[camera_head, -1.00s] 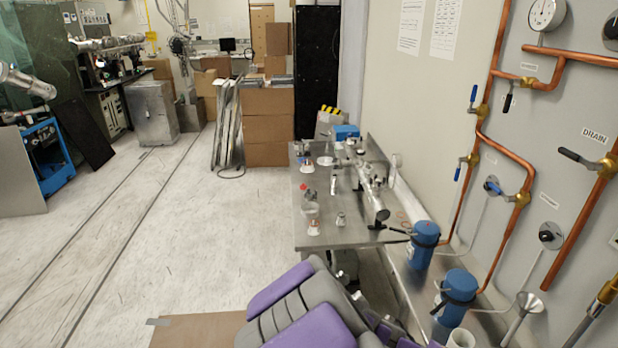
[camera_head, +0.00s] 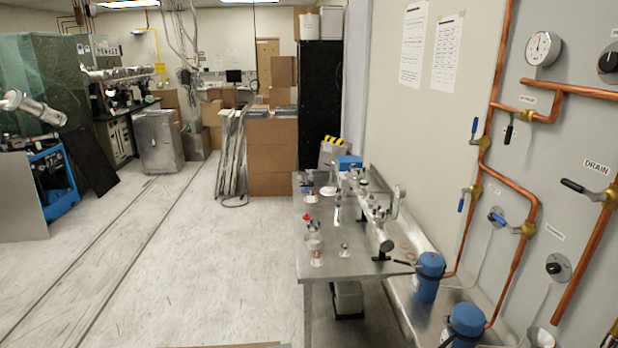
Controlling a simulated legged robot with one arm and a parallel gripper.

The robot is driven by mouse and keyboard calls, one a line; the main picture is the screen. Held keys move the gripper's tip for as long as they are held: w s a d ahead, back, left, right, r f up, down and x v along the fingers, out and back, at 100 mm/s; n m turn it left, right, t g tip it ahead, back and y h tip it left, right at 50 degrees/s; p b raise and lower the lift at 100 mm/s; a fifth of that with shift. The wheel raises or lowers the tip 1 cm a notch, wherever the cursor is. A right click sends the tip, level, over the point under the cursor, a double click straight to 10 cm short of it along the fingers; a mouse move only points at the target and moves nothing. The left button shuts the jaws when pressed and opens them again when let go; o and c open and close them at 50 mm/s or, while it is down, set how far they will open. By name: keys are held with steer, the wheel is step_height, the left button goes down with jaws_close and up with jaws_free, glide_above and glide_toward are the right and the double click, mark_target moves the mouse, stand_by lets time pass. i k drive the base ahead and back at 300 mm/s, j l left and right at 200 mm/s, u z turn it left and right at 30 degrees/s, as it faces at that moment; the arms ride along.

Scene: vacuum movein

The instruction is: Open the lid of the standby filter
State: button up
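Two blue filter canisters with dark bands stand at the lower right. The farther blue canister (camera_head: 428,276) is beside the steel table's right corner, with a dark handle reaching left from its top. The nearer blue canister (camera_head: 465,325) is cut off by the bottom edge. Both tops look covered; I cannot tell which one is the standby filter. My gripper is not in view.
A steel table (camera_head: 330,262) holds bottles and a metal manifold (camera_head: 378,222). Copper pipes (camera_head: 520,262) with valves and a gauge (camera_head: 543,48) line the right wall. Cardboard boxes (camera_head: 270,158) stand behind. The floor (camera_head: 220,260) at left is clear.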

mark_target(466, 318)
steer(key=z, duration=0.9)
